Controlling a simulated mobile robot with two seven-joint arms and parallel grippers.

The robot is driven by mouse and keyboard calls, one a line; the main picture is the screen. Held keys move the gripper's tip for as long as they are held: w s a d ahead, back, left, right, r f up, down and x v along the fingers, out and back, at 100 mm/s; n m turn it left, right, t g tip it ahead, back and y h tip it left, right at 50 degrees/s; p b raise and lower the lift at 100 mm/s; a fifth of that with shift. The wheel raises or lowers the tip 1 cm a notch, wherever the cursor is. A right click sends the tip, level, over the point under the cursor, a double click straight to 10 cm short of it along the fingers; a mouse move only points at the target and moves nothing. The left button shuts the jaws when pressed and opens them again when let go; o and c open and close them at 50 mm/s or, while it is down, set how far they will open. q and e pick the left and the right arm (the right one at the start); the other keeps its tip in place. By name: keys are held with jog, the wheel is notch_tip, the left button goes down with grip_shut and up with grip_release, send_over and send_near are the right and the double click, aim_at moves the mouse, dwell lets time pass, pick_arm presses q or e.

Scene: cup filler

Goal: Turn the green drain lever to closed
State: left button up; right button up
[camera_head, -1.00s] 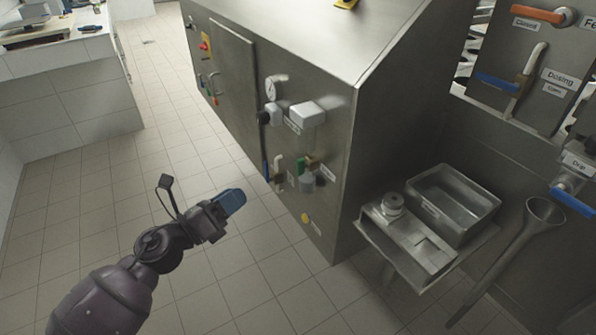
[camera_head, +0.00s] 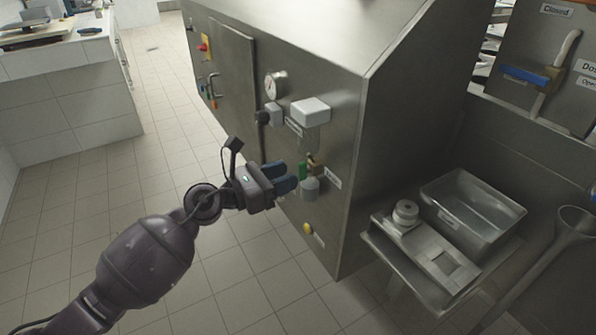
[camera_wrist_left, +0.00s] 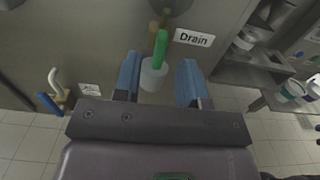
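The green drain lever (camera_head: 303,170) is on the front panel of the steel machine, just right of my left gripper. In the left wrist view the green lever (camera_wrist_left: 160,46) points up and down, with a pale cup-shaped outlet (camera_wrist_left: 153,75) below it and a "Drain" label (camera_wrist_left: 194,38) to its right. My left gripper (camera_head: 286,177) has blue fingers spread apart. In the wrist view, the left gripper (camera_wrist_left: 160,80) has one finger on each side of the lever and outlet, with visible gaps. My right gripper is not in view.
A pressure gauge (camera_head: 275,84) and a white box (camera_head: 310,111) sit on the panel above the lever. A blue-handled valve (camera_wrist_left: 50,103) is at the left in the wrist view. A steel tray (camera_head: 473,211) stands at the right. The tiled floor at left is open.

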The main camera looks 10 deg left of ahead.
aim_at(298, 171)
pick_arm(q)
jog(key=shift+x, duration=1.9)
grip_shut()
